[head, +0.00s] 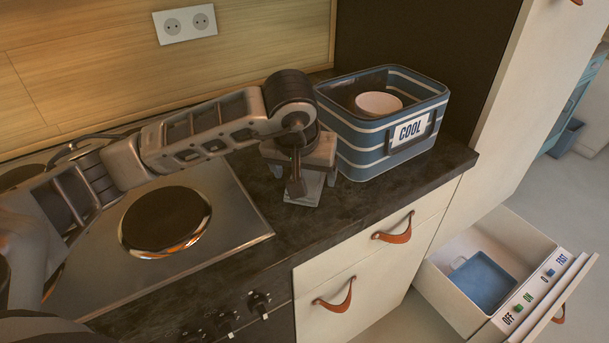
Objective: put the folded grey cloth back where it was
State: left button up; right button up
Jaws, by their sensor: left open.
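The folded grey cloth (312,194) appears as a small flat grey square on the dark counter, between the hob and the blue box. My left gripper (297,185) comes in from the left and points down right over it. Its jaws are open, and they hide part of the cloth. I cannot tell whether the fingers touch it. My right gripper is not in view.
A blue striped box (364,147) labelled COOL holds a pale bowl (378,103). The hob (240,222) lies left. Leather pulls (393,236) stick out in front.

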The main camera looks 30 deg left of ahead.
pick_arm(q)
jog(key=a+v, duration=0.1)
jog(key=v, duration=0.8)
jog(key=shift+s+d+r, duration=0.15)
jog(key=shift+d+r, duration=0.25)
jog(key=shift+d, duration=0.1)
